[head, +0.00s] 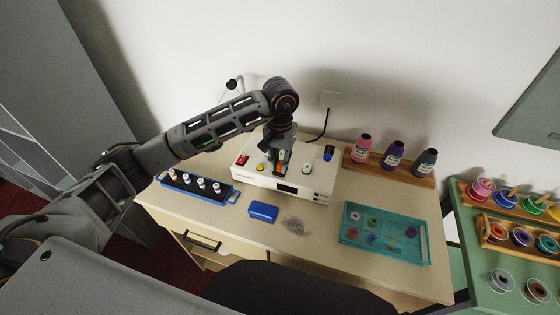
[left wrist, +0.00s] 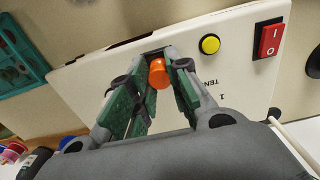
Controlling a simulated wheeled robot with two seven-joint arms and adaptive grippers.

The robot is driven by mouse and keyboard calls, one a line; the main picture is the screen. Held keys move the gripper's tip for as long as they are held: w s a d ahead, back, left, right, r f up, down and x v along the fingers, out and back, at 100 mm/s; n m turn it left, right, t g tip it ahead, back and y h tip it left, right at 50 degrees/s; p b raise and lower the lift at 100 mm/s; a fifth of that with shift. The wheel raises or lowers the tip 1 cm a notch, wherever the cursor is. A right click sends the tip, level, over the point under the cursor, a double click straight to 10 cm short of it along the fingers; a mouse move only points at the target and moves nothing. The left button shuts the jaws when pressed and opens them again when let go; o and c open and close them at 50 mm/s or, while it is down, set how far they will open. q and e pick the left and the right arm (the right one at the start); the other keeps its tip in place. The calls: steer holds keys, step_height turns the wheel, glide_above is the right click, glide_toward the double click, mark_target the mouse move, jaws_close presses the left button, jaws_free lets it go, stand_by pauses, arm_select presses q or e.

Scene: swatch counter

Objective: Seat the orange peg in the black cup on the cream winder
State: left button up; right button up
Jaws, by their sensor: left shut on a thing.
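The cream winder (head: 316,185) sits at the back middle of the counter, and its top also shows in the left wrist view (left wrist: 225,85). My left gripper (head: 280,166) points down over the middle of the winder. It is shut on the orange peg (left wrist: 158,73), which shows between the green-padded fingers in the left wrist view. A dark patch behind the peg at the fingertips may be the black cup; the fingers and peg hide most of it. I cannot tell whether the peg is inside the cup or above it. My right gripper is not in view.
The winder carries a red switch (head: 243,160), yellow button (head: 261,168), white knob (head: 307,170) and blue part (head: 328,153). Around it are a blue spool tray (head: 232,192), blue box (head: 263,212), teal tray (head: 424,248) and bottle rack (head: 375,164). The front counter edge is mostly clear.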

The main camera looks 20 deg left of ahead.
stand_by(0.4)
arm_select(q)
steer(key=o, duration=0.8)
steer(key=shift+o, duration=0.2)
steer(key=shift+r, duration=0.1)
step_height(320, 180, up, 12)
stand_by(0.4)
stand_by(1.1)
